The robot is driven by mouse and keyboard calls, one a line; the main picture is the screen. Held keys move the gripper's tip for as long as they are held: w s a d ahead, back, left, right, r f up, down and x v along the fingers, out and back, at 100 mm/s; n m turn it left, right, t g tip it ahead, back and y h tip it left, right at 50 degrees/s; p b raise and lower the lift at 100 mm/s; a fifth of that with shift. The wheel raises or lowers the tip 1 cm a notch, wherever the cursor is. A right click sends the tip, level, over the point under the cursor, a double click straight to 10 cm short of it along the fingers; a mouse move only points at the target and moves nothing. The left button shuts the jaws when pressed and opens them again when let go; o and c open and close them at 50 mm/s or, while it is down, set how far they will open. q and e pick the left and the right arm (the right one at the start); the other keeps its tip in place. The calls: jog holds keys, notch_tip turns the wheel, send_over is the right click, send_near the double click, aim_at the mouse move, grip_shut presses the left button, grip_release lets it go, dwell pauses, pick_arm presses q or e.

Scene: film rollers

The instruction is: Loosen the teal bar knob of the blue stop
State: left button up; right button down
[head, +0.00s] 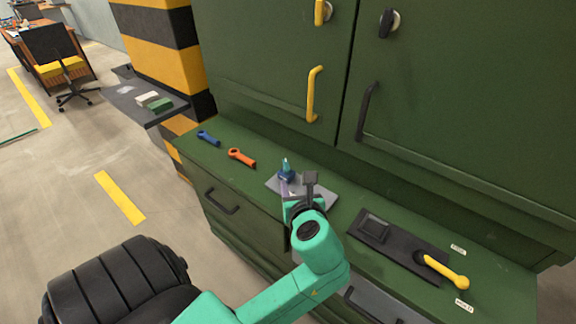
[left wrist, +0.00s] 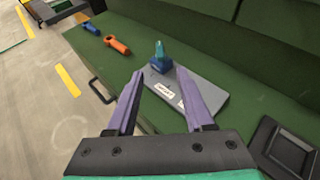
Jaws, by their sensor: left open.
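The blue stop (head: 287,176) stands on a grey plate (head: 328,196) on the green cabinet's ledge. Its teal bar knob (head: 286,164) points upward from the top. In the left wrist view the blue stop (left wrist: 161,65) sits at the plate's far left part, with the teal bar knob (left wrist: 159,49) upright on it. My left gripper (left wrist: 165,92) is open and empty, its two purple fingers apart. The stop shows beyond and between the fingertips, not touched. In the head view my left gripper (head: 291,189) partly hides the plate. My right gripper is not in view.
A blue wrench (head: 208,138) and an orange wrench (head: 242,157) lie on the ledge to the left. A dark panel (head: 398,246) with a yellow-handled lever (head: 445,271) lies to the right. The green cabinet doors (head: 440,80) rise behind the ledge.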

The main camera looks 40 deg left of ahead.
aim_at(287, 165)
pick_arm(q)
jog(key=x, duration=1.4)
jog(key=shift+w+a+f, duration=0.1)
jog(key=shift+w+f, duration=0.1)
grip_shut()
